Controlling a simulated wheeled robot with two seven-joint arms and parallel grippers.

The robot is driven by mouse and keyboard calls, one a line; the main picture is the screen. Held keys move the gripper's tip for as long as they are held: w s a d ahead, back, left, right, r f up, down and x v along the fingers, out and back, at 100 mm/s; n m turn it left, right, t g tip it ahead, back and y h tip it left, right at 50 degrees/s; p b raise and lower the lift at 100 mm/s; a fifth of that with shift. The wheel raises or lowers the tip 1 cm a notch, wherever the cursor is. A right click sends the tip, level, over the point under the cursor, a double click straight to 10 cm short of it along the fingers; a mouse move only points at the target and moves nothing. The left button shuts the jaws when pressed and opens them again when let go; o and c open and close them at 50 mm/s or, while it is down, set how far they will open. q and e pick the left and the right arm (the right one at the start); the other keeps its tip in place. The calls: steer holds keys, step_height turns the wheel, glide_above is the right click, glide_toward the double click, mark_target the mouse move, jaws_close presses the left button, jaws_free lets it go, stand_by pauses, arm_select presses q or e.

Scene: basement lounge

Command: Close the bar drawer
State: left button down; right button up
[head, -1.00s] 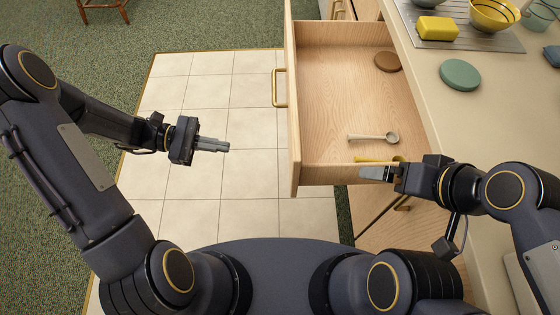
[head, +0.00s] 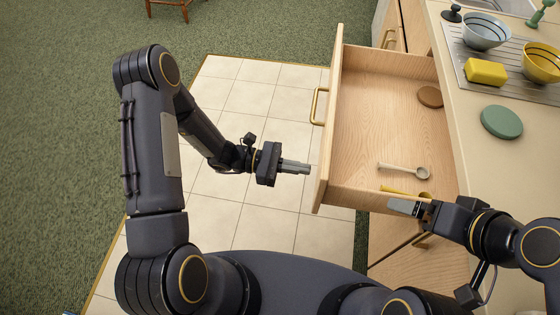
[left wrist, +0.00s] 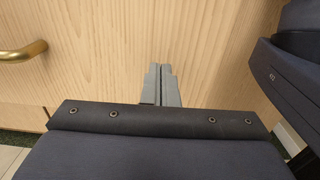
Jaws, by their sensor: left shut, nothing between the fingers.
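The wooden bar drawer (head: 380,130) stands pulled out from the counter, open at the top. Its front panel (head: 329,150) faces left and carries a brass handle (head: 316,106); the handle also shows in the left wrist view (left wrist: 22,52). My left gripper (head: 308,168) is shut and empty, pointing at the front panel on the near side of the handle. In the left wrist view its fingertips (left wrist: 160,70) show against the wood; I cannot tell whether they touch. My right gripper (head: 392,205) is by the drawer's near side wall; its jaw state is unclear.
Inside the drawer are a brown disc (head: 430,97), a pale spoon (head: 402,170) and a partly hidden yellow utensil (head: 392,190). The counter (head: 487,165) holds a green disc (head: 501,122), a yellow block (head: 486,72) and bowls. Tiled floor (head: 235,130) left of the drawer is clear.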

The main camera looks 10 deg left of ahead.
arm_select(q)
steer(key=shift+d, duration=0.95)
steer(key=d+b, duration=0.6)
steer(key=d, duration=2.3)
steer(key=shift+d+b, duration=0.3)
steer(key=shift+d, duration=0.3)
steer(key=shift+d+r, duration=0.1)
steer(key=shift+d, duration=0.05)
steer(key=shift+r, duration=0.1)
